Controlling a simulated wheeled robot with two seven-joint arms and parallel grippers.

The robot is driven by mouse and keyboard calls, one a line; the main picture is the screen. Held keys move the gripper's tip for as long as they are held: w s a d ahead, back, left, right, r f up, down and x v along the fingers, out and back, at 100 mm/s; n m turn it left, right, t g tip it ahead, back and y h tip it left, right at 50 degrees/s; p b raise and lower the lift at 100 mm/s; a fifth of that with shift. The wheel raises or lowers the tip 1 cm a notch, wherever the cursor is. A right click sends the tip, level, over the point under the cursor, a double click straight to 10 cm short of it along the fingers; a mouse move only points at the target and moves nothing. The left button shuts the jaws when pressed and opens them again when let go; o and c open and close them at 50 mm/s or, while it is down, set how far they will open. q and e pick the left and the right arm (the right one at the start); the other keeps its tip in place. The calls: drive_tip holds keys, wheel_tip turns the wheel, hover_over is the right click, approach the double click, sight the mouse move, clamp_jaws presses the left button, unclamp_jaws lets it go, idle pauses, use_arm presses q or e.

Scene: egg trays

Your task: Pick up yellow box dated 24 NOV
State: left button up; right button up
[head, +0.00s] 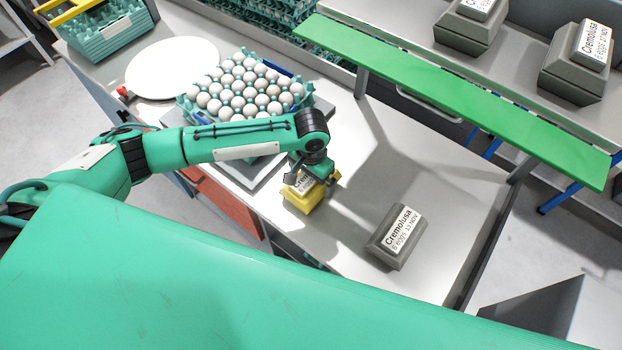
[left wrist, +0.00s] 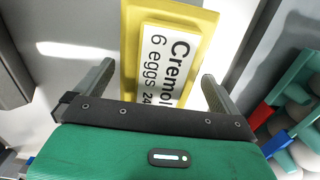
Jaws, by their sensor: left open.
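The yellow box (head: 303,198) stands on the white table in the head view, partly hidden by my left gripper (head: 313,178). In the left wrist view the yellow box (left wrist: 130,50) has a white label reading "Cremol", "6 eggs" and "24"; the rest of the label is hidden. My left gripper (left wrist: 157,82) is open, with one finger on each side of the box. I cannot tell whether the fingers touch it. My right gripper does not show.
A grey box (head: 388,252) labelled 13 NOV stands to the right on the table. A tray of white eggs (head: 307,101) is behind my left arm. More grey boxes (head: 555,80) stand beyond the green rail (head: 450,92). The table is clear between the yellow and grey boxes.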

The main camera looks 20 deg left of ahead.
use_arm(q)
drive_tip(key=shift+f, duration=0.5)
drive_tip(key=c, duration=1)
drive_tip(key=shift+r, duration=0.1)
drive_tip(key=shift+c, duration=0.2)
